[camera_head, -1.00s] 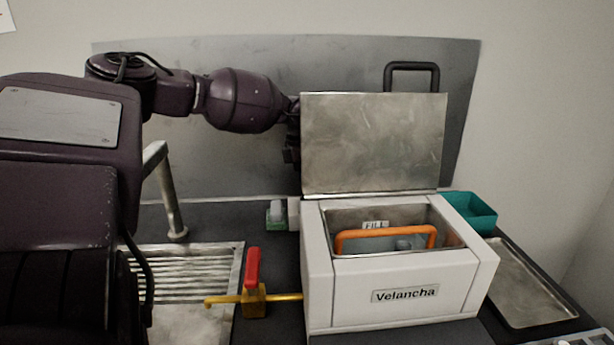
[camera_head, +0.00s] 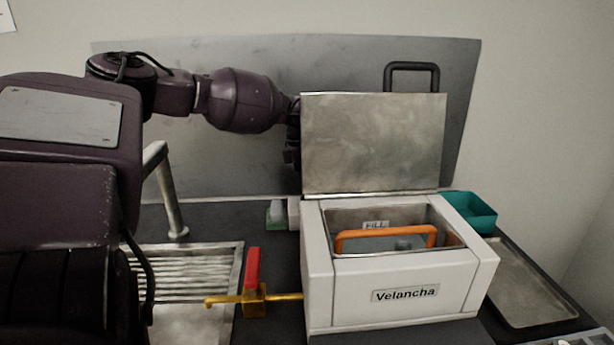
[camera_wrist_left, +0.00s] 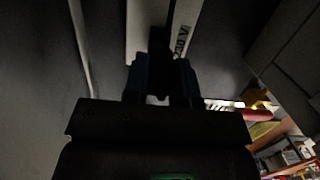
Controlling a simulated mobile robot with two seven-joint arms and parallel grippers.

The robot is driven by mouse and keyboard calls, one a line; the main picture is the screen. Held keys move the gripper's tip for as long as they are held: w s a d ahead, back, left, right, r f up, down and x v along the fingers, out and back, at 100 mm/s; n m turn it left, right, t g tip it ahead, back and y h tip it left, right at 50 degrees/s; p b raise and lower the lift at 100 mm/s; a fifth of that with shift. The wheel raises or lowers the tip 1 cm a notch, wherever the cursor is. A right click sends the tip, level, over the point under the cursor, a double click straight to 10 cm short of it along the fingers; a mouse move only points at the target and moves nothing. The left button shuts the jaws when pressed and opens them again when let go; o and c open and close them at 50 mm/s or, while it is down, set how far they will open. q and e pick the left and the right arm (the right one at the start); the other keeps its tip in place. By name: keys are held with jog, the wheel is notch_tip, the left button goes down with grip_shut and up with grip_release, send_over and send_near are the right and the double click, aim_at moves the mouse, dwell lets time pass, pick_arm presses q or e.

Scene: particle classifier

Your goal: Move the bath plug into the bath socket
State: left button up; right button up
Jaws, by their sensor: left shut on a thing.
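My left gripper (camera_wrist_left: 160,75) has blue fingers and is shut on a dark thing, apparently the bath plug (camera_wrist_left: 160,42), which is too dark to make out well. Beyond it in the left wrist view is a pale block (camera_wrist_left: 182,30) marked "230 V", probably the bath socket's housing. The plug's tip overlaps the block there; I cannot tell whether they touch. In the head view my left arm reaches behind the raised metal lid of the white "Velancha" bath (camera_head: 389,292), and the lid hides the fingers. My right gripper is not in view.
The lid (camera_head: 373,143) stands upright at the bath's back. An orange handle (camera_head: 385,236) is in the bath opening. A yellow tap with a red lever (camera_head: 253,268) sticks out left, by a ribbed drainer (camera_head: 190,270). A teal bin (camera_head: 470,211) and metal tray (camera_head: 520,280) are right.

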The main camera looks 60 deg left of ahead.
pick_arm(q)
jog(key=shift+f+b, duration=0.3)
jog(key=shift+f, duration=1.3)
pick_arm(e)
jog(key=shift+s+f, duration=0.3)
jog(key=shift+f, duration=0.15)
pick_arm(q)
jog(key=o, duration=1)
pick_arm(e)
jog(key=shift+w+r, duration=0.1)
pick_arm(q)
notch_tip(320, 180, up, 3)
jog(key=shift+s+a+r+p, duration=0.1)
jog(key=shift+r+p, duration=0.05)
jog(key=shift+p, duration=0.4)
jog(key=r, duration=0.2)
jog(key=r+p, duration=0.1)
jog(key=r, duration=0.1)
jog(key=s+r, duration=0.1)
jog(key=r, duration=0.1)
jog(key=shift+a, duration=0.2)
jog(key=shift+s+r+p, duration=0.1)
jog(key=shift+r+p, duration=0.25)
jog(key=shift+r, duration=0.4)
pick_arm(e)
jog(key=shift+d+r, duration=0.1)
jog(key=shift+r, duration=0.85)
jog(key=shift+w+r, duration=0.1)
